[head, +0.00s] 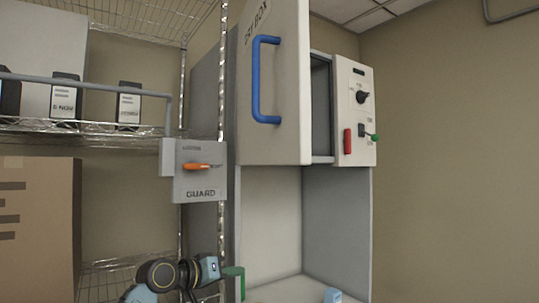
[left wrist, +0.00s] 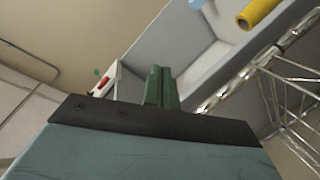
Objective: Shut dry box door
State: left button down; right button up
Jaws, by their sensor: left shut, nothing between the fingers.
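The dry box door (head: 276,110) is a pale panel lettered "DRY BOX" with a blue bar handle (head: 257,80). It stands open, swung out to the left, and a dark gap into the dry box (head: 321,105) shows at its right. My left gripper (head: 236,274) is low in the head view, below the door and apart from it. Its green fingers (left wrist: 162,86) are closed together and empty in the left wrist view. My right gripper is not in view.
A panel (head: 355,110) with a black knob, a red part and a green-tipped lever is right of the opening. A guard box (head: 200,170) with an orange handle hangs by the wire rack (head: 130,132). A yellow cylinder (left wrist: 259,12) shows in the left wrist view. Bare wall is at right.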

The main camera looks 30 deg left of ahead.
pick_arm(q)
jog(key=s+d+r+m+h, duration=0.35)
jog(key=s+r, duration=0.45)
jog(key=r, duration=0.4)
jog(key=s+d+r+m+h, duration=0.2)
jog(key=s+d+r+m, duration=0.15)
jog(key=s+r, duration=0.7)
jog(key=m+h, duration=0.2)
jog(key=m, duration=0.2)
send_near(289, 152)
jog(key=shift+g, duration=0.5)
jog(key=p+x, duration=0.1)
jog(key=x, duration=0.1)
jog(key=p+x, duration=0.2)
jog(key=r+p+x, duration=0.1)
jog(key=x, duration=0.1)
jog(key=shift+w+d+f+p, duration=0.1)
jog(key=shift+w+d+p, duration=0.1)
jog(key=shift+w+p, duration=0.15)
jog(key=shift+y, duration=0.25)
